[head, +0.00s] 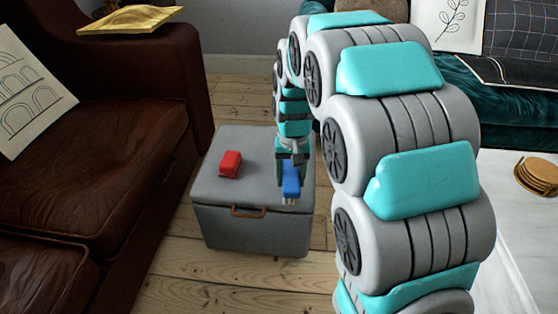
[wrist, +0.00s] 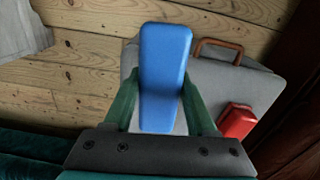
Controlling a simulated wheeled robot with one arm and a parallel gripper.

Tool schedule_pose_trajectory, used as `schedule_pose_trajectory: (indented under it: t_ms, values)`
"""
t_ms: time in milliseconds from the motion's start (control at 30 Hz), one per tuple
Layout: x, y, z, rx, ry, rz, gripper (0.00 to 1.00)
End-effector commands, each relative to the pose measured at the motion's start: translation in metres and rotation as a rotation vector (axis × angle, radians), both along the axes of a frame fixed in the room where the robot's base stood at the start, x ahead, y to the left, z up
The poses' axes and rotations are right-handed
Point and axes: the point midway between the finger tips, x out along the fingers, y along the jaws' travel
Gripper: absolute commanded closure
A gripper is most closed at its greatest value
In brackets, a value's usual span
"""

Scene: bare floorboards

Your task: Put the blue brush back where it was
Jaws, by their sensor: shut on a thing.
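The blue brush (head: 291,180) is held in my gripper (head: 290,168) over the right part of the grey box's top in the head view. Pale bristles show at its lower end. In the wrist view the blue brush (wrist: 165,70) lies between the two green fingers of my gripper (wrist: 160,105), which is shut on it. I cannot tell whether the brush touches the box. The grey box (head: 215,187) has a flat top and a brown handle on its front. It also shows in the wrist view (wrist: 240,85).
A red block-like thing (head: 230,164) lies on the left of the box top. A brown leather sofa (head: 100,150) stands at the left, and a teal sofa (head: 530,120) at the back right. A white table (head: 520,225) with coasters (head: 537,176) is at the right. Floorboards in front are clear.

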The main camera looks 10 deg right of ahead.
Motion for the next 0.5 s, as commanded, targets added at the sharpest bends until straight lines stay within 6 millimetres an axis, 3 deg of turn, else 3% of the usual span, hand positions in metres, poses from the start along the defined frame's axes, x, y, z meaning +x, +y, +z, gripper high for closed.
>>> schedule_pose_trajectory:
  t_ms: [100, 267, 367, 500]
  values:
    - [-0.023, -0.004, 0.006, -0.003, 0.0, -0.052, 0.95]
    - [-0.038, -0.007, 0.002, -0.007, 0.001, -0.089, 0.95]
    - [-0.034, -0.007, 0.0, -0.008, -0.001, -0.097, 0.95]
    - [-0.01, -0.005, -0.004, -0.008, -0.001, -0.096, 0.95]
